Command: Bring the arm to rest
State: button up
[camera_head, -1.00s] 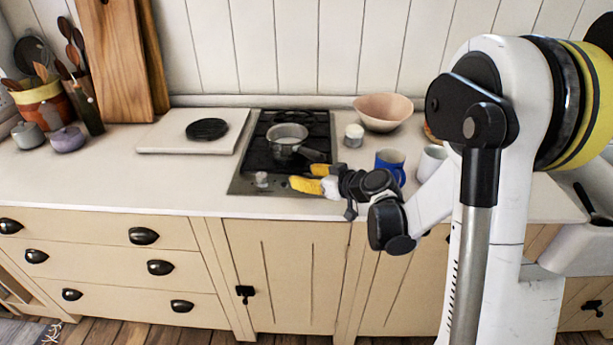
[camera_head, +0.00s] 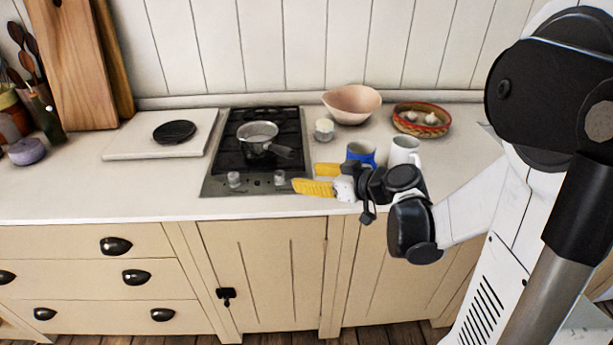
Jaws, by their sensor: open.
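My gripper (camera_head: 312,180) has two yellow fingers pointing left, spread apart with nothing between them. It hovers around the front right of the hob, near the counter's front edge. My white arm with black joints reaches in from the right, and its wrist is in front of the blue mug (camera_head: 361,152). The wrist also comes close in the picture to the white mug (camera_head: 404,150); I cannot tell the gap. A small pot (camera_head: 257,137) with a dark handle sits on the hob (camera_head: 222,172), left of my gripper.
A pink bowl (camera_head: 352,104), a small white-topped jar (camera_head: 324,129) and a patterned basket (camera_head: 421,120) stand behind the mugs. A white board (camera_head: 142,144) with a black disc (camera_head: 174,131) lies left of the hob. The counter (camera_head: 90,195) is clear at front left.

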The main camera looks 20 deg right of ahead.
jog(key=shift+s+a, duration=0.1)
jog(key=shift+a, duration=0.1)
jog(key=s+a+r+m+g+h, duration=0.1)
jog(key=s+a+m+g+h, duration=0.1)
jog(key=s, duration=0.8)
jog(key=s+a+m+g+h, duration=0.2)
jog(key=s+m+h, duration=0.1)
jog(key=s, duration=0.7)
jog(key=shift+a+r+g+h, duration=0.35)
jog(key=shift+a+g+h, duration=0.05)
jog(key=shift+h, duration=0.1)
jog(key=shift+c, duration=0.3)
